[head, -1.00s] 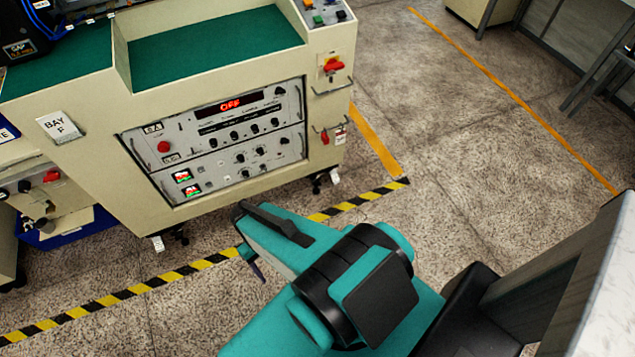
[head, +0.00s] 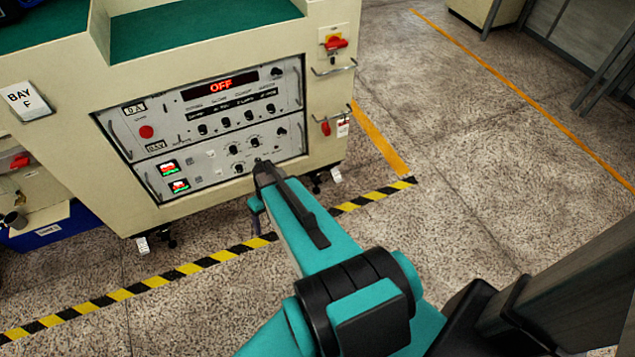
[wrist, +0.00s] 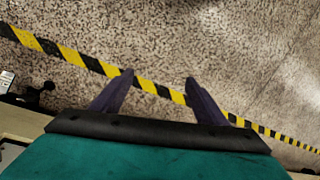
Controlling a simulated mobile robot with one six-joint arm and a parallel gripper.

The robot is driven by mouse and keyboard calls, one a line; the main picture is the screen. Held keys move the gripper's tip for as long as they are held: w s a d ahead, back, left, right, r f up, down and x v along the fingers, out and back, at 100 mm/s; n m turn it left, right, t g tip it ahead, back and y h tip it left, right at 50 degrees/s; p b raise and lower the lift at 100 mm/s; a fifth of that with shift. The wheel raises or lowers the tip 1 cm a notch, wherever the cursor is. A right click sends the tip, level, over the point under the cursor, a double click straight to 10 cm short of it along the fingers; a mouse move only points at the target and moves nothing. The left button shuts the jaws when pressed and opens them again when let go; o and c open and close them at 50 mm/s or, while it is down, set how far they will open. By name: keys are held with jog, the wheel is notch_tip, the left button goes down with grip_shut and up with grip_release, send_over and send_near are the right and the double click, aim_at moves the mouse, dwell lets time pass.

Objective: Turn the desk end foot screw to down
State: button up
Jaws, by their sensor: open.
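Two feet with white tags show under the beige cabinet (head: 75,180) in the head view: a left foot (head: 142,245) and a right foot (head: 336,175). I cannot tell which is the desk end one, nor how either screw is set. The wrist view also shows a white-tagged foot (wrist: 6,80) at the left edge, apart from the fingers.
A rack panel (head: 205,125) with knobs and a red OFF display faces me. A red switch (head: 335,43) and handles stick out at the cabinet's right. Black and yellow tape (head: 200,265) crosses the floor. Open floor lies to the right. A blue bin (head: 50,235) stands left.

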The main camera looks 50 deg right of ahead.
jog(key=w+d+f+t+b, duration=0.1)
jog(key=w+d+f+b, duration=0.2)
jog(key=d, duration=0.2)
jog(key=w+d+f+t+b, duration=0.1)
jog(key=w+d+f+b, duration=0.1)
jog(key=d+b, duration=0.25)
jog(key=t+h+b, duration=0.3)
jog(key=b, duration=1.3)
send_near(317, 176)
jog(key=s+v, duration=0.1)
jog(key=v, duration=0.4)
jog(key=shift+w+d+m+t, duration=0.2)
jog(key=shift+m+t, duration=0.1)
jog(key=shift+m, duration=0.1)
jog(key=shift+f, duration=0.1)
jog(key=b+x, duration=0.1)
jog(key=x, duration=0.3)
jog(key=b+x, duration=0.2)
jog(key=x, duration=0.3)
jog(key=b+x, duration=0.1)
jog(key=x, duration=0.3)
jog(key=shift+w+a+f+b, duration=0.1)
jog(key=shift+a+f+b, duration=0.15)
jog(key=shift+f+b, duration=0.15)
jog(key=c, duration=1.1)
jog(key=shift+o, duration=0.2)
